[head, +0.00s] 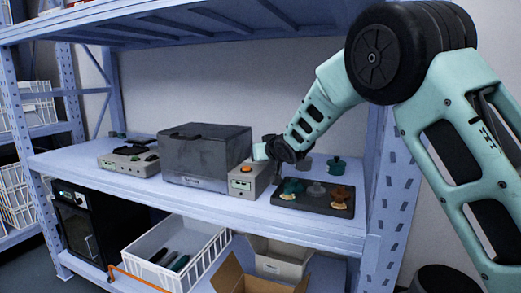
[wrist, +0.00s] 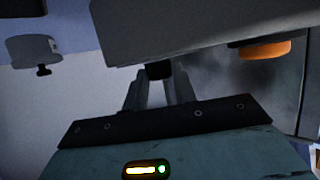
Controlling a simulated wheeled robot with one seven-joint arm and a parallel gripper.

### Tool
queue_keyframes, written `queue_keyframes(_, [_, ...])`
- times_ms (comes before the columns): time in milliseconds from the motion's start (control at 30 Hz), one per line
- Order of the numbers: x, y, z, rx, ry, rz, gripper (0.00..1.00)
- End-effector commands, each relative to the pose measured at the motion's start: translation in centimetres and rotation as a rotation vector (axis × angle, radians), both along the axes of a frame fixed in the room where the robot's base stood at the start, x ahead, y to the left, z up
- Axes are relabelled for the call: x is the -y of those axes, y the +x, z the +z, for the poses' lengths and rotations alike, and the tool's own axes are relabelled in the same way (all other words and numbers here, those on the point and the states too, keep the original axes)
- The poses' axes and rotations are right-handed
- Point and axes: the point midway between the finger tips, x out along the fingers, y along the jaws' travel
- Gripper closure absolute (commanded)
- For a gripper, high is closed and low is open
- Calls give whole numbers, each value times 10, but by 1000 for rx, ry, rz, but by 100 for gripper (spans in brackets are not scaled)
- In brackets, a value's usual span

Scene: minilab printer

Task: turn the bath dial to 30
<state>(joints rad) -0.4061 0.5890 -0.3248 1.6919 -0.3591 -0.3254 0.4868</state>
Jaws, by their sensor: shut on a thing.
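A small light-grey control box (head: 248,182) with a green display stands on the shelf, right of a large dark-grey lidded box. It has an orange round part (head: 246,169) on top, which also shows in the wrist view (wrist: 265,48). My gripper (head: 271,150) is at the box's upper right side. In the wrist view its two fingers (wrist: 160,90) close around a small dark dial (wrist: 158,70) at the box's surface. The fingers hide most of the dial, and I cannot read its scale or setting.
The dark-grey lidded box (head: 205,155) stands close on the left. A grey device (head: 130,161) is farther left. A dark tray (head: 312,208) with coloured items lies on the right, with a green pot (head: 337,165) behind it. The shelf front (head: 200,201) is clear.

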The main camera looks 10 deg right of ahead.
Motion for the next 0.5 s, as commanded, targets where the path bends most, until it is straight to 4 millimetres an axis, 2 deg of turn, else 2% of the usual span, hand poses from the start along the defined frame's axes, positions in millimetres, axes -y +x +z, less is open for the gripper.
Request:
queue_keyframes(67, [5, 0, 5, -6, 1, 25, 96])
queue_keyframes(500, [3, 0, -1, -3, 1, 105, 96])
